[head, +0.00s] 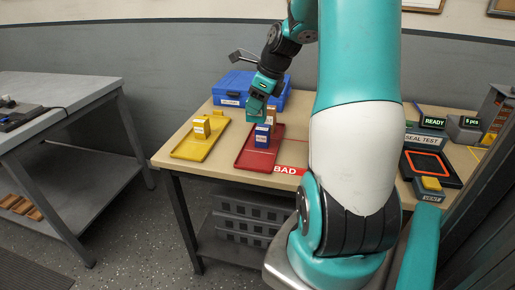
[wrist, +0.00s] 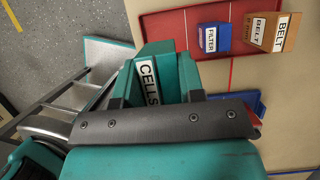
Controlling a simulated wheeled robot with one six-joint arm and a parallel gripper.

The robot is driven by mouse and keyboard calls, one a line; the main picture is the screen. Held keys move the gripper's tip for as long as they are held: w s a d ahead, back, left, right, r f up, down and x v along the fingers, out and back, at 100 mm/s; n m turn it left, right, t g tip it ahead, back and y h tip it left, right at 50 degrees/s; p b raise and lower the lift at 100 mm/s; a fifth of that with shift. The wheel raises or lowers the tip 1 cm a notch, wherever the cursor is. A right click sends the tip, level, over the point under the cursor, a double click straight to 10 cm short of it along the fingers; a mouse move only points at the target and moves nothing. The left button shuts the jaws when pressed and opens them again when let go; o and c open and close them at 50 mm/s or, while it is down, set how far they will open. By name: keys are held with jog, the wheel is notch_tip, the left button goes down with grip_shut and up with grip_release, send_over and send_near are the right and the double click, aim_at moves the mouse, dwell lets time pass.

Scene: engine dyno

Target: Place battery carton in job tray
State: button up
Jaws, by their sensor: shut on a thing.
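My gripper (head: 260,92) is above the back of the table, near the far end of the red tray (head: 248,157). In the wrist view my gripper (wrist: 155,62) is shut on a teal carton (wrist: 150,78) marked CELLS, with a finger on each side. In the head view the carton is hard to tell from my teal gripper. A yellow tray (head: 187,150) with a yellow box (head: 201,127) lies to the left. I see no job label on either tray.
A blue case (head: 237,90) stands at the table's back. A red BAD label (head: 288,170) is at the front edge. A seal-test station (head: 428,165) stands on the right. A grey bench (head: 60,105) is at the far left, with floor between.

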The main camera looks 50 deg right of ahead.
notch_tip(320, 180, down, 14)
jog(key=shift+f+b, duration=0.15)
jog(key=shift+b, duration=0.6)
jog(key=shift+f, duration=0.1)
jog(key=o, duration=1)
